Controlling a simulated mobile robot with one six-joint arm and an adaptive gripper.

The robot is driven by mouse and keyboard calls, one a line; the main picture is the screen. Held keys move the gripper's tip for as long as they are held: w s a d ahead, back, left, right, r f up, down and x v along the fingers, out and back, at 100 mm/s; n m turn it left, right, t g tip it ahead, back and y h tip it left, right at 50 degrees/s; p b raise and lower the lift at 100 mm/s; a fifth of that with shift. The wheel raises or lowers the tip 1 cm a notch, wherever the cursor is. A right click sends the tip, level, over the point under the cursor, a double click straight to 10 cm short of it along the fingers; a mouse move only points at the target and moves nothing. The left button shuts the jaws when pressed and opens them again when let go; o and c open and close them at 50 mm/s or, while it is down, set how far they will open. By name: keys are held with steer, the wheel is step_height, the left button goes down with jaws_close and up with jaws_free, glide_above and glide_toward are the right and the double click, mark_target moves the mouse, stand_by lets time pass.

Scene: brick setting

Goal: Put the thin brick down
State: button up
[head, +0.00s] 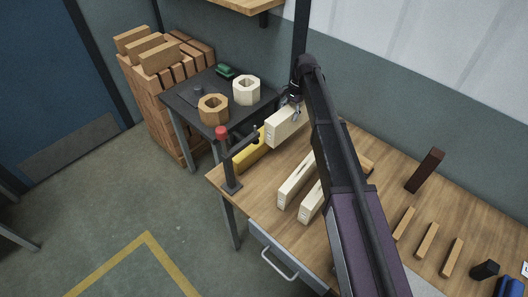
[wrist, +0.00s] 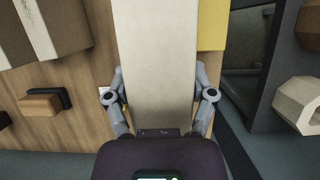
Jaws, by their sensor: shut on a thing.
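The thin brick (head: 284,128), a pale cream block, is held over the far left part of the wooden workbench. My gripper (head: 291,104) is shut on it from above. In the wrist view the brick (wrist: 157,60) runs up between the two grey fingers of my gripper (wrist: 160,100). A yellow bar (head: 250,151) lies beside and partly behind the brick in the head view; the bar also shows in the wrist view (wrist: 211,25). I cannot tell whether the brick touches the bench or the bar.
Two pale bars (head: 297,178) lie nearby on the workbench (head: 262,196). A red-topped clamp (head: 226,160) stands at its left corner. A dark side table (head: 185,97) carries two hollow blocks. Several small wooden pieces and a dark upright block (head: 425,171) stand right of my arm.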

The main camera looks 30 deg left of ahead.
mark_target(270, 145)
steer(key=shift+f+b, duration=3.5)
steer(key=shift+f, duration=0.35)
steer(key=s, duration=0.2)
steer(key=s+a, duration=0.1)
steer(key=s, duration=0.2)
steer(key=s+a, duration=0.1)
steer(key=s, duration=0.2)
steer(key=shift+a+r, duration=0.15)
steer(key=shift+r, duration=0.05)
steer(key=shift+s+a, duration=0.15)
steer(key=shift+s, duration=0.25)
steer(key=shift+s+a+f+b, duration=0.15)
steer(key=shift+s+a+f, duration=0.05)
steer(key=shift+s, duration=0.4)
steer(key=shift+s+a+f+b, duration=0.15)
steer(key=shift+s+f, duration=0.05)
steer(key=shift+s, duration=0.4)
steer(key=shift+s+a+f+b, duration=0.15)
steer(key=shift+s+a+f, duration=0.05)
steer(key=shift+s, duration=0.4)
steer(key=shift+f, duration=0.1)
steer(key=o, duration=1.3)
steer(key=shift+c, duration=0.2)
